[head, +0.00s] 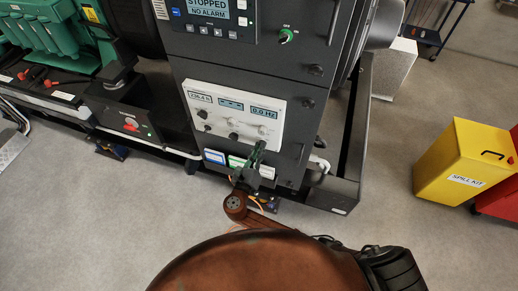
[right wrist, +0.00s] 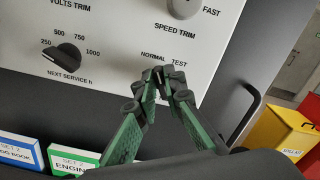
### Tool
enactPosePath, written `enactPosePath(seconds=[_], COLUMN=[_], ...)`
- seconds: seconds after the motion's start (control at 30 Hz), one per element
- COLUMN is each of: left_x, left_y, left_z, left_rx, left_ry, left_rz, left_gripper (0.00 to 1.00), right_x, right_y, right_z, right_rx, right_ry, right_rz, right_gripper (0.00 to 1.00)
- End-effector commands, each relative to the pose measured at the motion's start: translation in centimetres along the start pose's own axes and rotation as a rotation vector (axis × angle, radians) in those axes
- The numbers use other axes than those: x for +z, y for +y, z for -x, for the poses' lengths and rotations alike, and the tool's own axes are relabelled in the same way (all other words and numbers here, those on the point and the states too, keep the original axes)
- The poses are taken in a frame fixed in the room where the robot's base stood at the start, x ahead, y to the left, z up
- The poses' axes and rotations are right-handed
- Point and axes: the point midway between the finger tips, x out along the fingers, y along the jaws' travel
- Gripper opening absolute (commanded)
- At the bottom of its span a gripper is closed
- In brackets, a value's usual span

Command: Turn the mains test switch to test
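The mains test switch (right wrist: 161,76) is on the pale control panel (right wrist: 115,62), below the words NORMAL and TEST in the right wrist view. Only a sliver of it shows between my fingertips, so I cannot tell which way it points. My right gripper (right wrist: 162,74) has its green and dark fingers drawn together at the tips around the switch. In the head view my right gripper (head: 259,148) reaches up to the lower right of the same panel (head: 220,104). My left gripper is not in view.
A black knob (right wrist: 62,57) marked NEXT SERVICE h sits left of the switch, and the speed trim knob (right wrist: 184,7) above it. A dark door handle (right wrist: 245,120) stands to the right. A yellow spill kit bin (head: 460,160) stands on the open floor.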

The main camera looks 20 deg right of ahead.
Motion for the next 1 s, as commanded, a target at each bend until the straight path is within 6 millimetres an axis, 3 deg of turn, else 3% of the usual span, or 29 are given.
enactPosePath(seconds=[0.1, 0.63, 1.0], left_x=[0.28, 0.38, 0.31], left_y=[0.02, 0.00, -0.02], left_z=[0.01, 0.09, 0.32], left_rx=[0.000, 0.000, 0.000], left_ry=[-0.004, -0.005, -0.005], left_rz=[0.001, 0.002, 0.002], left_gripper=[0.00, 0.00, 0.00], right_x=[-0.01, -0.04, -0.12], right_y=[0.01, -0.02, -0.17], right_z=[0.02, 0.03, 0.07], right_rx=[0.000, 0.001, 0.001], right_ry=[0.000, 0.001, 0.003], right_rz=[0.000, -0.035, -0.280], right_gripper=[0.00, 0.00, 0.00])
